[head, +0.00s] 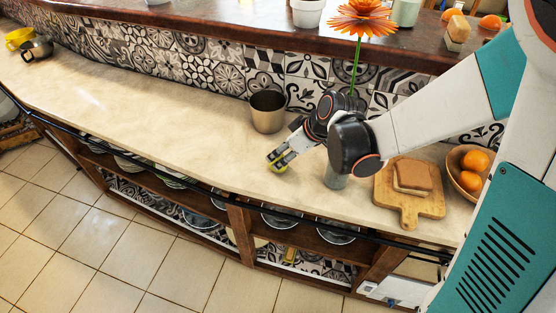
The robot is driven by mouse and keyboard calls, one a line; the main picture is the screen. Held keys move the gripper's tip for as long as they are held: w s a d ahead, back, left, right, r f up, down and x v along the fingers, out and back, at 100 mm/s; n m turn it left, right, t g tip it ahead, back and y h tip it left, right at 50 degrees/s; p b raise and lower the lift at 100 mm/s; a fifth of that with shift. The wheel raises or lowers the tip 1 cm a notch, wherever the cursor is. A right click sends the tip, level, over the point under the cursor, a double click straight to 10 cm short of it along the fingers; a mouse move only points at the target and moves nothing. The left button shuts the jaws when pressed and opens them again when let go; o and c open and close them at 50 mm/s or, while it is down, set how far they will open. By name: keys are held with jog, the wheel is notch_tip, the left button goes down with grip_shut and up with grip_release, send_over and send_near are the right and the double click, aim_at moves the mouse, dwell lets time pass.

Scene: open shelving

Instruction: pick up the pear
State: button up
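My gripper (277,161) is low over the pale countertop, near its front edge, with its fingers pointing down and left. A small yellow-green patch (280,169) shows at the fingertips. It may be part of the pear, but it is too small and too covered by the fingers to be sure. I see no other pear. I cannot tell whether the fingers are closed on it or apart around it.
A metal cup (267,112) stands behind my gripper. A vase with an orange flower (361,20) is partly behind my arm. A cutting board (408,208) with bread (413,175) and a fruit bowl (456,178) are at right.

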aim_at(278, 159)
jog(key=b+x, duration=0.1)
jog(key=x, duration=0.1)
jog(key=b+x, duration=0.1)
jog(key=x, duration=0.2)
jog(key=shift+s+d+f+b, duration=0.1)
jog(key=shift+f+b, duration=0.3)
jog(key=shift+f, duration=0.05)
jog(key=c, duration=1.1)
